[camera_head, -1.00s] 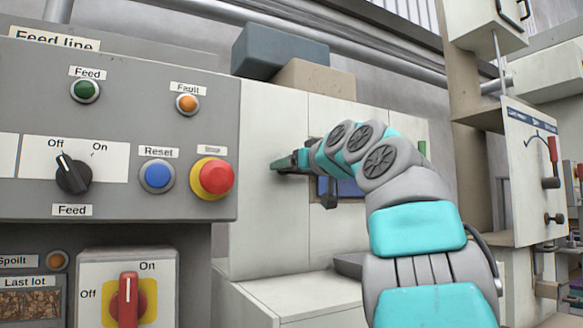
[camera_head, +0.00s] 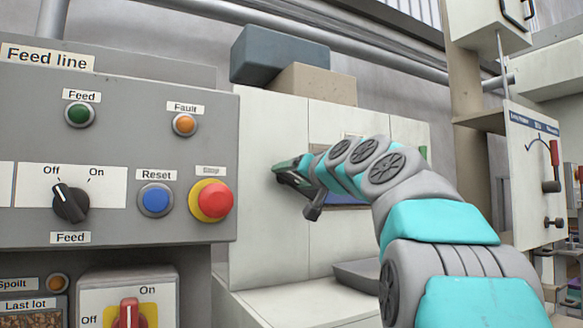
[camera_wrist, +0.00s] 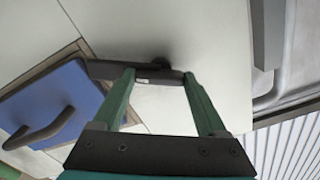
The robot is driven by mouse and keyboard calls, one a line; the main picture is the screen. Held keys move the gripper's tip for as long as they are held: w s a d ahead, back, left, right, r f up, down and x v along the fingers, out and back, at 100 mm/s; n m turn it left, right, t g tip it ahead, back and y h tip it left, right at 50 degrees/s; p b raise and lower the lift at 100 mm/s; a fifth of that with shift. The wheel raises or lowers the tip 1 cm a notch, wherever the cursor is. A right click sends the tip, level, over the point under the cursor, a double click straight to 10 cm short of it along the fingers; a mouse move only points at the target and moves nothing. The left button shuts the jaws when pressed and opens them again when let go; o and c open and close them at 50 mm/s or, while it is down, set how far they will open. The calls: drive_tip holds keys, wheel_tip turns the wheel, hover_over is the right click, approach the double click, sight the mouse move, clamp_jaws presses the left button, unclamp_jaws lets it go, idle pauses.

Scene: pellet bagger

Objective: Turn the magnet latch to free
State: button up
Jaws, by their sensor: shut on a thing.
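The magnet latch is a dark bar (camera_wrist: 105,69) with a round pivot on the pale cabinet front, seen in the wrist view. My gripper (camera_wrist: 159,75) has its green fingers on either side of this bar and is shut on it. In the head view my gripper (camera_head: 290,170) is at the cabinet front, tilted, and the latch is mostly hidden by it. Beside the latch is a blue panel (camera_wrist: 72,88) with a dark handle (camera_wrist: 42,132). In the head view the blue panel (camera_head: 347,198) shows partly behind my arm.
The grey feed control panel (camera_head: 130,105), with a red stop button (camera_head: 214,200), stands close left of my gripper. A ledge (camera_head: 290,302) and a grey tray (camera_head: 362,274) lie below. Two boxes (camera_head: 318,82) sit on the cabinet top. A board with levers (camera_head: 535,170) stands at right.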

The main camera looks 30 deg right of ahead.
drive_tip(key=m+p, duration=0.1)
drive_tip(key=m, duration=0.1)
drive_tip(key=shift+m, duration=0.4)
drive_tip(key=m, duration=0.2)
drive_tip(key=shift+m+p, duration=0.35)
drive_tip(key=shift+m, duration=0.05)
drive_tip(key=m, duration=0.6)
drive_tip(key=shift+f+m, duration=0.1)
drive_tip(key=shift+m, duration=0.3)
drive_tip(key=o, duration=1.3)
